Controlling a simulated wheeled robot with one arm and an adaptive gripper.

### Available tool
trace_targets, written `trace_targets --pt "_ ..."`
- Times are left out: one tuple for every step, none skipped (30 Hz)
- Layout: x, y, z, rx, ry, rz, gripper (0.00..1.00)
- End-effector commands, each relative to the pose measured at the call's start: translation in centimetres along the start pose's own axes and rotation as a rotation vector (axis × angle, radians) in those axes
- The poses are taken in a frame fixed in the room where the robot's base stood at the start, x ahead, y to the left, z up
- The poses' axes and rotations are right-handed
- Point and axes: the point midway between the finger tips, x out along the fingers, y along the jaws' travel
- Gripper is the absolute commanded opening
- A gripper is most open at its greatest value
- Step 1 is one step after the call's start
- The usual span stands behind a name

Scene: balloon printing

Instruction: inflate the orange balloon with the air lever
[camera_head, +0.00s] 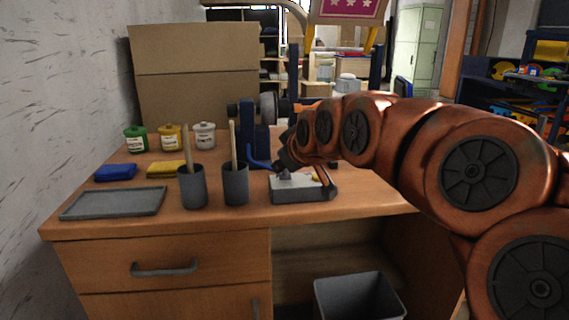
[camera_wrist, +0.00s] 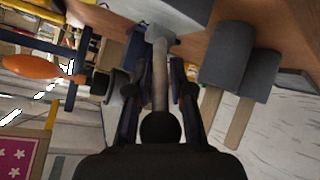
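The orange balloon (camera_wrist: 30,66) shows at the left of the wrist view, beside a blue stand; in the head view it is partly hidden behind my arm (camera_head: 305,106). A low grey box (camera_head: 298,194) sits near the table's front edge. In the wrist view, a rod with a dark round end, apparently the air lever (camera_wrist: 160,75), rises from the box (camera_wrist: 180,10). My gripper (camera_wrist: 160,68) has one finger on each side of the rod, with visible gaps. In the head view, my gripper (camera_head: 285,160) is low over the box, its fingers mostly hidden.
The blue stand (camera_head: 250,135) is just behind my gripper. Two grey cups (camera_head: 193,187) (camera_head: 236,184) with wooden sticks stand close left of the box. A grey tray (camera_head: 113,203), blue and yellow pads and paint pots are farther left. A bin (camera_head: 358,300) is below.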

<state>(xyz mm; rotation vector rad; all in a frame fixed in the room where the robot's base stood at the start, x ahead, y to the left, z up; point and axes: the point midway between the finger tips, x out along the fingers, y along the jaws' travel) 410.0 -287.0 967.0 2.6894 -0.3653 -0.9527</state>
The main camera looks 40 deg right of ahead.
Motion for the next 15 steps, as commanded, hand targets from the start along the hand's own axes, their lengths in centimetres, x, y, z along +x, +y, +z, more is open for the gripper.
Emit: trace_targets --pt "0.03 -0.02 0.03 0.000 -0.001 -0.001 0.29" --pt "0.03 -0.02 0.04 0.000 -0.001 -0.001 0.33" --pt "0.05 -0.03 0.06 0.000 -0.002 -0.001 0.37" --pt "0.06 -0.05 0.07 0.000 -0.002 -0.001 0.39" --pt "0.06 -0.05 0.08 0.000 -0.002 -0.001 0.39" --pt "0.07 -0.05 0.09 0.000 -0.002 -0.002 0.39" --pt "0.07 -0.06 0.10 0.000 -0.003 -0.002 0.39" --pt "0.08 -0.06 0.10 0.000 -0.003 -0.002 0.39" --pt "0.08 -0.06 0.11 0.001 -0.003 -0.002 0.39" --pt "0.08 -0.06 0.11 0.001 -0.003 -0.002 0.39" --pt "0.09 -0.07 0.12 0.001 -0.003 -0.002 0.39" --pt "0.08 -0.06 0.11 0.001 -0.003 -0.002 0.39" --pt "0.07 -0.05 0.08 0.001 -0.003 -0.002 0.39" --pt "0.02 -0.02 0.02 0.001 -0.003 -0.002 0.39" --pt "-0.06 0.04 -0.11 0.001 -0.002 -0.002 0.39"
